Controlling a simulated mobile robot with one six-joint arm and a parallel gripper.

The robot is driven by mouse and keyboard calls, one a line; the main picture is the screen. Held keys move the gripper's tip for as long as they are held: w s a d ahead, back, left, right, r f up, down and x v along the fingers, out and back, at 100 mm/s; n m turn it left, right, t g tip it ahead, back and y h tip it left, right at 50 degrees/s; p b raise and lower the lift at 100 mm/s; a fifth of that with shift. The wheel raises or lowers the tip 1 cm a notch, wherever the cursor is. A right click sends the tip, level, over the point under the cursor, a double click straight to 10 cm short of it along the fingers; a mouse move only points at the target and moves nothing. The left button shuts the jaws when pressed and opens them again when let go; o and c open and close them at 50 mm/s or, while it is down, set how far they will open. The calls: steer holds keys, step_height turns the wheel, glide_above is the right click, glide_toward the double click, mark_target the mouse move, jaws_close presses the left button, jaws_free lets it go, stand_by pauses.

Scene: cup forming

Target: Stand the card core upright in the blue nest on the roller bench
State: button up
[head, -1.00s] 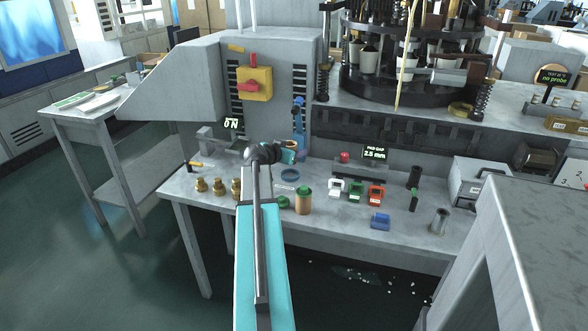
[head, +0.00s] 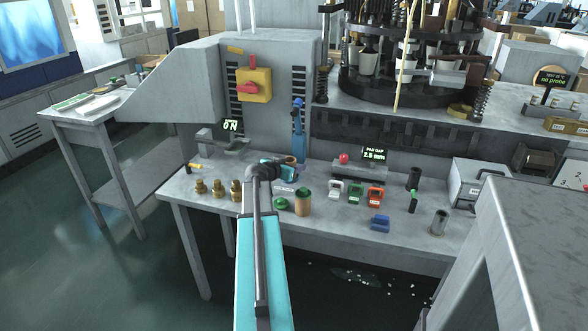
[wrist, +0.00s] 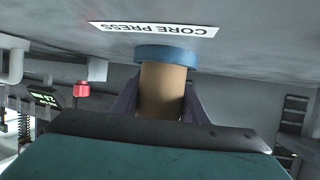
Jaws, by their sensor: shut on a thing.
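In the wrist view my gripper (wrist: 163,100) is shut on the brown card core (wrist: 163,85), with a finger on either side. That view is upside down. The core's far end meets the blue nest (wrist: 165,57), a round ring on the grey bench. I cannot tell whether the core is seated in it or just above it. In the head view my gripper (head: 287,171) is low over the bench and hides the nest. Only a small brown bit of the core (head: 291,159) shows there.
A CORE PRESS label (wrist: 155,30) lies beside the nest. A blue block (head: 380,223) is at the front edge. The grey press housing (head: 270,120) rises behind.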

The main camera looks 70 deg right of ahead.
steer(key=shift+f, duration=0.35)
steer(key=shift+f, duration=0.15)
steer(key=o, duration=1)
steer(key=shift+o, duration=0.2)
steer(key=shift+r, duration=0.2)
steer(key=shift+b+v, duration=0.3)
steer(key=shift+v, duration=5.7)
steer(key=shift+r, duration=0.1)
